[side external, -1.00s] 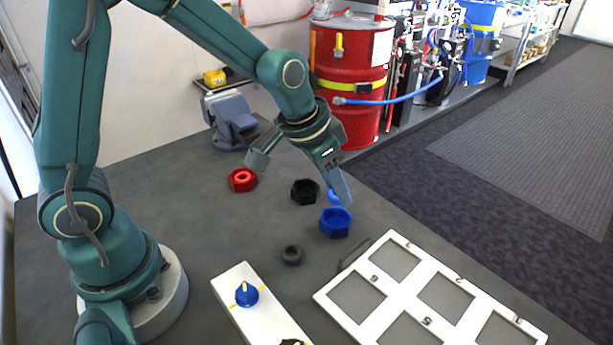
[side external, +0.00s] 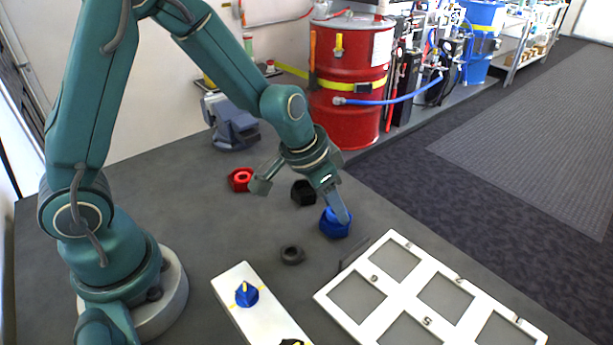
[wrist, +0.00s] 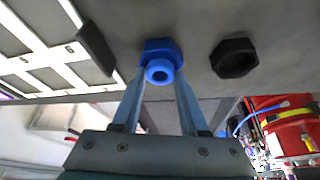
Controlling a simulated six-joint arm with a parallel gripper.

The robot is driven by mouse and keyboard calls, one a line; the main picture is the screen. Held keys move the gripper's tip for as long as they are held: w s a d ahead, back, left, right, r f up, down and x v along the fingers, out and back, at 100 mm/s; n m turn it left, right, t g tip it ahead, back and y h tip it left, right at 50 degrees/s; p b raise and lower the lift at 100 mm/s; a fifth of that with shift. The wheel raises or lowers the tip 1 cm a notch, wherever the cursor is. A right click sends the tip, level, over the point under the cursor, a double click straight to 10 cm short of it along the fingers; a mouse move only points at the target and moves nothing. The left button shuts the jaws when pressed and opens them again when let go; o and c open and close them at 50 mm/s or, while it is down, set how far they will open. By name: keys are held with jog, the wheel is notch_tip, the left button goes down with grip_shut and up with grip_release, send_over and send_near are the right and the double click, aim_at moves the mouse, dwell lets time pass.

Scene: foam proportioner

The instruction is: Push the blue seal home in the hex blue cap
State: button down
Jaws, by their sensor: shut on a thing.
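The hex blue cap (side external: 333,226) stands on the dark table, left of the white frame tray. It also shows in the wrist view (wrist: 160,47), just beyond my fingertips. My gripper (side external: 345,217) is tilted down over the cap, its fingertips at the cap's top. In the wrist view my gripper (wrist: 160,76) is shut on the blue seal (wrist: 160,70), a ring with a dark hole. The seal overlaps the cap's opening; I cannot tell whether it touches or how deep it sits. In the side view my fingers and the cap hide the seal.
A black hex cap (side external: 303,193) and a red hex cap (side external: 240,179) stand behind and left. A dark ring (side external: 292,255) lies in front. A thin dark block (side external: 354,252) lies beside the white tray (side external: 412,277). A white panel with a blue knob (side external: 247,296) is at front.

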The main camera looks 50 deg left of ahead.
dwell(0.3)
jog(key=shift+c, duration=0.2)
grip_release()
dwell(0.3)
jog(key=shift+r, duration=3.05)
